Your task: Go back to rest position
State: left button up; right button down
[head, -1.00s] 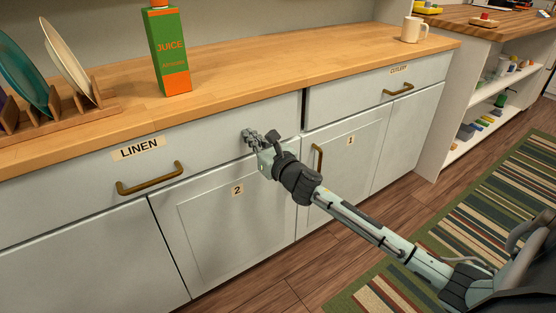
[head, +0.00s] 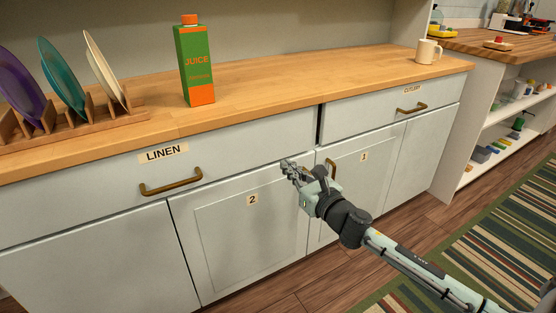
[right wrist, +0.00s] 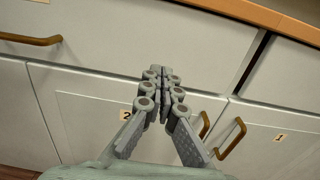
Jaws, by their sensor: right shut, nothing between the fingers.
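My right gripper (head: 287,167) is shut and empty in the head view, in front of the upper right part of cupboard door 2 (head: 235,235). It also shows in the right wrist view (right wrist: 160,72), fingers together, pointing at the cabinet fronts. My right arm reaches in from the lower right. The linen drawer (head: 90,190) and the cutlery drawer (head: 370,115) look closed. Cupboard doors 2 and 1 (head: 350,180) look closed too. My left gripper is not in view.
On the wooden counter (head: 300,85) stand a plate rack (head: 130,98) with plates, a juice carton (head: 195,62) and a mug (head: 428,51). Open shelves (head: 495,145) stand at the right. A striped rug (head: 510,235) lies on the floor there.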

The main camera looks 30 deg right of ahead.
jog(key=s+d+f+m+g+h, duration=0.1)
jog(key=s+f+m+g+h, duration=0.15)
jog(key=s+f+m, duration=0.5)
jog(key=s+d+f+m+g+h, duration=0.2)
jog(key=s+f+m+g, duration=0.2)
jog(key=f+m, duration=0.65)
jog(key=s+a+f+m+g+y, duration=0.1)
jog(key=s+a+f+m+g, duration=0.3)
jog(key=s+f+m, duration=0.2)
jog(key=s+a+f+m+g+y, duration=0.1)
jog(key=s+a+f+m+g, duration=0.3)
jog(key=s+f+m, duration=0.3)
jog(key=s+a+m, duration=0.1)
jog(key=s+m, duration=0.2)
jog(key=s, duration=0.2)
jog(key=shift+s+m, duration=0.15)
jog(key=shift+m, duration=0.25)
jog(key=shift+a+g+y, duration=0.1)
jog(key=shift+g+y, duration=0.15)
